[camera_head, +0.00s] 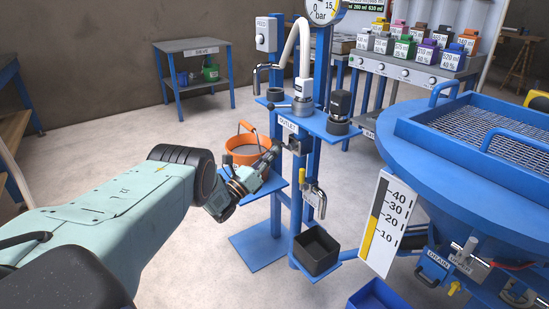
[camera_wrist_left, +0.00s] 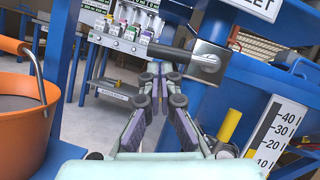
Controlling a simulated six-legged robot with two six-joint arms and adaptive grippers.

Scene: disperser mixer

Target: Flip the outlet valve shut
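The outlet valve is a grey metal block (camera_head: 299,145) under the OUTLET label (camera_head: 288,125) on the blue stand. In the left wrist view its metal body (camera_wrist_left: 209,63) is at the upper right, and a dark lever (camera_wrist_left: 140,48) reaches left from it, roughly level. My left gripper (camera_head: 275,153) is just left of the valve, pointing at it. In the left wrist view its fingertips (camera_wrist_left: 160,72) are close together just below the lever, with nothing seen between them. Whether they touch the lever is unclear. My right gripper is not in view.
An orange bucket (camera_head: 244,151) stands on a blue shelf close beside my left gripper. A second valve with a yellow part (camera_head: 319,197) hangs below, above a black bin (camera_head: 316,250). A large blue vessel (camera_head: 400,130) fills the right. Floor at left is clear.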

